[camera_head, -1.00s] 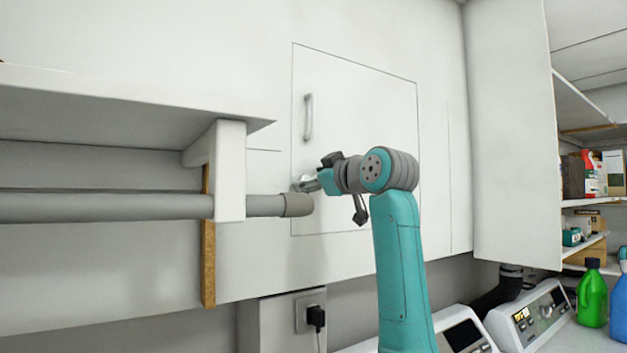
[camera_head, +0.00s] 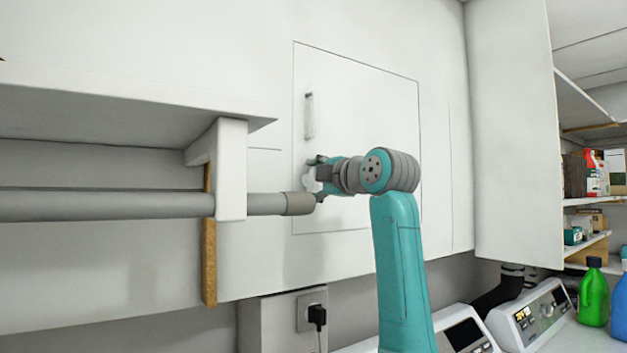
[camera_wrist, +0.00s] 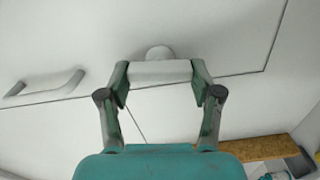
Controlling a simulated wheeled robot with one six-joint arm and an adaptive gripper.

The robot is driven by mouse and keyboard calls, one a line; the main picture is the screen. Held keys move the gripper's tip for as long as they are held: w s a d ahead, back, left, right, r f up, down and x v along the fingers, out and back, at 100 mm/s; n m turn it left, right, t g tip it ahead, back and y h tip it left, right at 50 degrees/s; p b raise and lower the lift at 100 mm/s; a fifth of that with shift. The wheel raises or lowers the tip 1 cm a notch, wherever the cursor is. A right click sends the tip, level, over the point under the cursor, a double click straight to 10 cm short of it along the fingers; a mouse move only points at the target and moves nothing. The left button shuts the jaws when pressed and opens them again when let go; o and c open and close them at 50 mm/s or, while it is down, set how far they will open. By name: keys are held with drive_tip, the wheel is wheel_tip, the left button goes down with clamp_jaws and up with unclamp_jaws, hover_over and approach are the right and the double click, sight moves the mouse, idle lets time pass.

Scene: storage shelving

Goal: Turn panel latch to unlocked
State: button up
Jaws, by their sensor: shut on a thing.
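The panel (camera_head: 370,100) is a white rectangular door flush in the wall, with its outline closed all round. The latch (camera_wrist: 160,72) is a pale bar on a round base at the panel's edge. It also shows in part in the head view (camera_head: 309,181), where my gripper covers much of it. My gripper (camera_wrist: 159,73) has one finger at each end of the latch bar and is shut on it. In the head view my gripper (camera_head: 319,178) is at the panel's lower left, below the handle (camera_head: 309,116).
A grey rail (camera_head: 110,205) under a white shelf (camera_head: 110,105) ends very close to my gripper at the left. A wall socket with a plug (camera_head: 316,316) is below. A white cabinet (camera_head: 515,140) and shelves with bottles stand at the right.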

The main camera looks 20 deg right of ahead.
drive_tip(key=shift+f+n, duration=0.1)
drive_tip(key=shift+n, duration=0.7)
drive_tip(key=o, duration=1.1)
drive_tip(key=shift+o, duration=0.2)
drive_tip(key=v, duration=1.2)
